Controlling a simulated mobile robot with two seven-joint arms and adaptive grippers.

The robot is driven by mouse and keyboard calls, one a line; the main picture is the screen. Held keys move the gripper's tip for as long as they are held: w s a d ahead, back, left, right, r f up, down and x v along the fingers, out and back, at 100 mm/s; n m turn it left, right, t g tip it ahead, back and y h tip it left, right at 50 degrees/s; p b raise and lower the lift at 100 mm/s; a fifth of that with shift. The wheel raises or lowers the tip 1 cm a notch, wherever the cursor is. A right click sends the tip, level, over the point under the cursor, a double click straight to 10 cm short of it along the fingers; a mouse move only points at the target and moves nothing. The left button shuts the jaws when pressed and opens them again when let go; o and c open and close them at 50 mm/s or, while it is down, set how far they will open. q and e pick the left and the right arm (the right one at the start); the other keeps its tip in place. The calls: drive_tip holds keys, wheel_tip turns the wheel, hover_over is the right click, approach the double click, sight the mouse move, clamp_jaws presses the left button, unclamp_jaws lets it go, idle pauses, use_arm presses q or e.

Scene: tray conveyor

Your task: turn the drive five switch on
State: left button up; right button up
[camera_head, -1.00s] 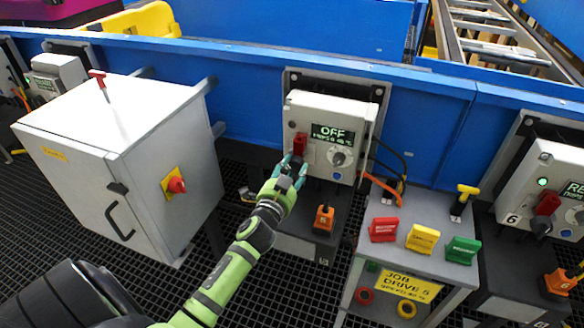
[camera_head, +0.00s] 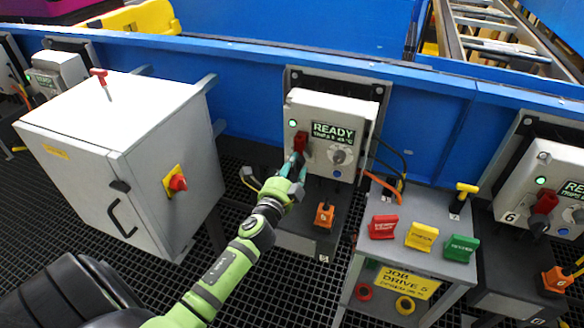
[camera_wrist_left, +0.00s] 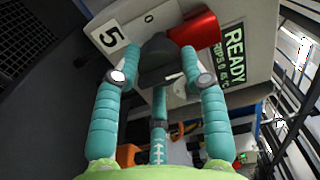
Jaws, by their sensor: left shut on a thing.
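The drive five box (camera_head: 327,108) is a light grey unit on the blue rail, and its display (camera_head: 333,132) reads READY. A green lamp (camera_head: 292,123) glows at its upper left. My left gripper (camera_head: 294,160) is shut on the switch. My right gripper is not in view.
A grey cabinet (camera_head: 90,115) with a red knob stands left of my arm. A stand (camera_head: 425,263) labelled JOB DRIVE 5 holds red, yellow and green tags at right. Drive box 6 (camera_head: 520,190) is far right.

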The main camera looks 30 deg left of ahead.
use_arm(q)
drive_tip(key=shift+w+d+r+m, duration=0.15)
drive_tip(key=shift+d+r+m, duration=0.1)
drive_tip(key=shift+d+m, duration=0.05)
drive_tip(key=o, duration=1.1)
drive_tip(key=shift+o, duration=0.2)
drive_tip(key=shift+d+f, duration=0.15)
drive_tip(key=shift+f, duration=0.1)
drive_tip(key=shift+s, duration=0.5)
drive_tip(key=v, duration=1.1)
